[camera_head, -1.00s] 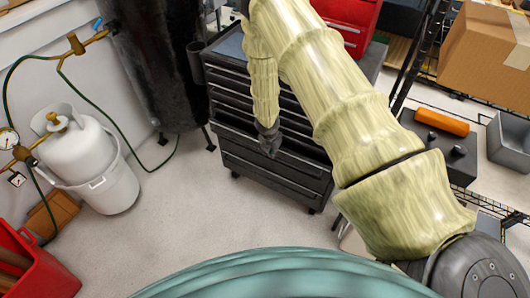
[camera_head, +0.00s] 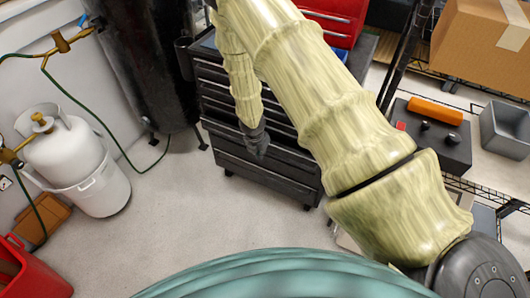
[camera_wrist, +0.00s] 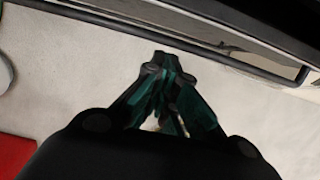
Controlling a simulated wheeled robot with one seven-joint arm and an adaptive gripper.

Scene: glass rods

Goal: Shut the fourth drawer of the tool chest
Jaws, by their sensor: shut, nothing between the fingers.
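The dark tool chest (camera_head: 222,106) stands behind my arm in the head view, its drawers stacked one above another. One drawer in the lower half (camera_head: 222,131) seems to stand out a little past those above it; my arm hides much of the chest, so how far is hard to tell. My gripper (camera_head: 259,150) is shut and empty, pointing down in front of the lower drawers. In the wrist view the closed fingertips (camera_wrist: 165,62) are just off a dark drawer front with a bar handle (camera_wrist: 215,63). I cannot tell whether they touch.
A white gas cylinder in a tub (camera_head: 82,165) and a red bin (camera_head: 35,275) stand to the left. A black tank (camera_head: 150,65) stands beside the chest. A wire shelf with a cardboard box (camera_head: 485,45) is at the right. The floor before the chest is clear.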

